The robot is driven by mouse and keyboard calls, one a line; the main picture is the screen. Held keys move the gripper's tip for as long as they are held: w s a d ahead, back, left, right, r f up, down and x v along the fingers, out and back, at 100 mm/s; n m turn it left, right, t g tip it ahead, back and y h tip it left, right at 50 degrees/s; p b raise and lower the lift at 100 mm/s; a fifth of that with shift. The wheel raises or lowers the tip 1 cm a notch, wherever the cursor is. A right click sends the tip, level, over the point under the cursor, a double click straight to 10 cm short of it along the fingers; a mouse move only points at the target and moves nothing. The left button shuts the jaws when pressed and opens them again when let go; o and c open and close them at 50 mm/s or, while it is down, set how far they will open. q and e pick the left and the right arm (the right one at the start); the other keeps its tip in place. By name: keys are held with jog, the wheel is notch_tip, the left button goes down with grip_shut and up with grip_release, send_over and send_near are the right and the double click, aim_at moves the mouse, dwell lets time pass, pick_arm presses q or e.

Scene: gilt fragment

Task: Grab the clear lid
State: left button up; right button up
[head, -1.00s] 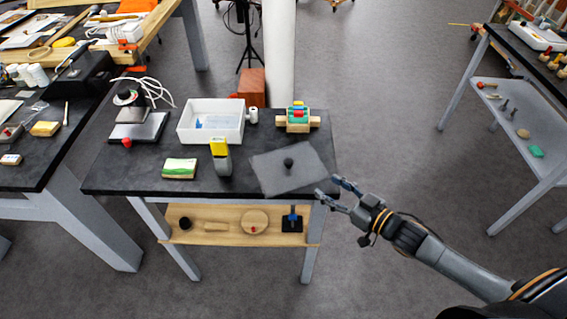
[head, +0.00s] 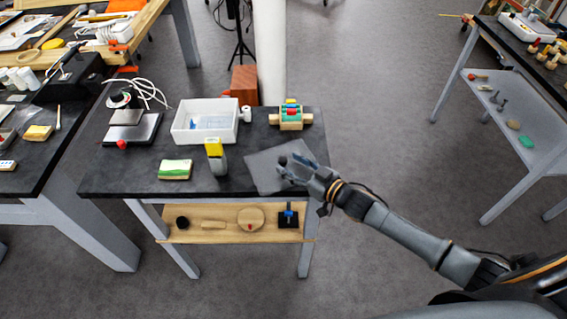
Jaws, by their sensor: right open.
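The clear lid (head: 262,174) is a flat, greyish see-through sheet with a dark knob in its middle. It lies on the front right part of the black table. My right gripper (head: 283,170) is over the lid with its fingers open around or just above the knob. The fingers partly hide the knob, and I cannot tell whether they touch it. My left gripper is not in view.
A white bin (head: 206,135) stands behind the lid. A grey and yellow item (head: 216,157) and a green and white sponge-like block (head: 175,169) are to its left. A wooden block set (head: 291,117) is at the back right. A wooden shelf (head: 190,236) is below.

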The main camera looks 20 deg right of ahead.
aim_at(283, 158)
jog(key=x, duration=0.3)
jog(key=shift+w+a+r, duration=0.2)
jog(key=shift+w+a, duration=0.05)
jog(key=shift+a, duration=0.05)
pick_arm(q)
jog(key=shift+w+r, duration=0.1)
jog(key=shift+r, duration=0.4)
pick_arm(e)
jog(key=shift+s, duration=0.1)
jog(key=shift+c, duration=0.2)
grip_shut()
jog(key=shift+r, duration=0.1)
